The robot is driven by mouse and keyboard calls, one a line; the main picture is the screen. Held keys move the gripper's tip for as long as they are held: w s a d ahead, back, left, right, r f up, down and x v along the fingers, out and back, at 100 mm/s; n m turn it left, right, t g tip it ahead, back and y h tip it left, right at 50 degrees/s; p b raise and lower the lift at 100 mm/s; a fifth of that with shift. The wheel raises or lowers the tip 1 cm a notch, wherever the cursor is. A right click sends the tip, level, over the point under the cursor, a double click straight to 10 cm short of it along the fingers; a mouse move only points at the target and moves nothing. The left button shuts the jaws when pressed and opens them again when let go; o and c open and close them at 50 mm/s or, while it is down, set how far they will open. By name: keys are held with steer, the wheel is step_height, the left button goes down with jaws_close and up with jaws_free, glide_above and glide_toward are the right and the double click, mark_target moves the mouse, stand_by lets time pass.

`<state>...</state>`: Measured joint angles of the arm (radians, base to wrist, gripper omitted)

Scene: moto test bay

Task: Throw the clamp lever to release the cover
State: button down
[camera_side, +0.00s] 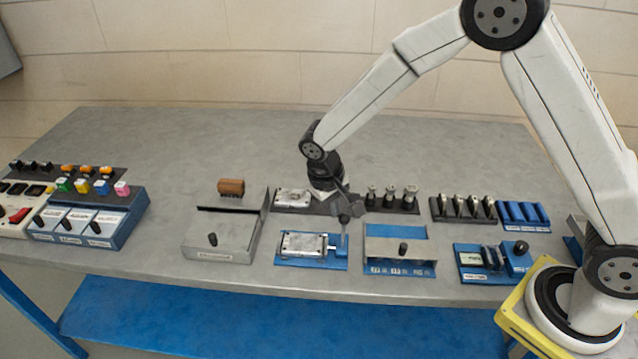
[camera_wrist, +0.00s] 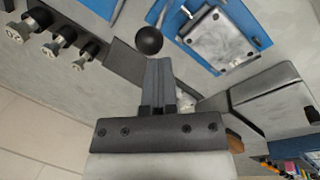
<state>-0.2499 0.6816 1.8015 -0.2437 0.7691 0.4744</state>
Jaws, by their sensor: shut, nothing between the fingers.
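The clamp lever's black ball knob (camera_wrist: 148,40) is just beyond my fingertips in the wrist view. In the side view the knob (camera_side: 344,219) stands above the right end of a small blue fixture (camera_side: 340,265). The grey metal cover (camera_wrist: 218,38) lies on this fixture beside the lever; it also shows in the side view (camera_side: 303,243). My gripper (camera_wrist: 158,62) is shut and empty, its fingers pointing toward the knob. In the side view my gripper (camera_side: 346,206) is just above and behind the knob; I cannot tell whether they touch.
Left of the fixture is a grey box with a black knob (camera_side: 213,240). Right of it is a blue-based unit with a grey plate (camera_side: 395,247). Several metal posts (camera_side: 390,195) stand in a dark rack behind. A brown block (camera_side: 231,186) sits at back left. The rear bench is clear.

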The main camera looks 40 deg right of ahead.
steer(key=shift+t+h, duration=0.4)
steer(key=s+a, duration=0.3)
steer(key=shift+s, duration=0.2)
steer(key=shift+w+r, duration=0.1)
steer(key=shift+r, duration=0.65)
